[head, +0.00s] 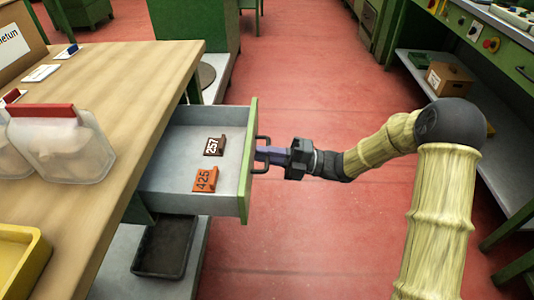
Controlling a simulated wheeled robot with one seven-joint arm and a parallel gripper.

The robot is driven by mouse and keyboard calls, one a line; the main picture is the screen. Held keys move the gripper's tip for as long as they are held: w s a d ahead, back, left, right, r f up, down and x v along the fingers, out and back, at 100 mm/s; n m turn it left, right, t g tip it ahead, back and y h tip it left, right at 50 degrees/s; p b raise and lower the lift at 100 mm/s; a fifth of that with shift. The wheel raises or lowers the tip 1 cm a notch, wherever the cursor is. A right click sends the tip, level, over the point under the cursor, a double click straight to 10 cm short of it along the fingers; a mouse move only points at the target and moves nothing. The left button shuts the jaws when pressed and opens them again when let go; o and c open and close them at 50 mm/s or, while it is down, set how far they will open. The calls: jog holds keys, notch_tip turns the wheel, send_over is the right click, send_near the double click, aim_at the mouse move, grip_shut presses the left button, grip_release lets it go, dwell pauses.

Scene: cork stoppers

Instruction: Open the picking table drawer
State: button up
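The picking table drawer (222,170) stands pulled out from under the wooden table top (125,85), toward the right. Its green front (249,170) carries a dark bar handle (263,154).
Translucent jugs (70,145) and a yellow tray (20,255) are on the table top. A dark tray (163,247) lies on the lower shelf. A green machine bench (480,110) stands at right. Red floor (310,80) is clear between them.

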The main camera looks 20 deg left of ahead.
jog(key=shift+d, duration=0.1)
jog(key=p+v, duration=0.3)
jog(key=v, duration=1.4)
jog(key=shift+f, duration=0.1)
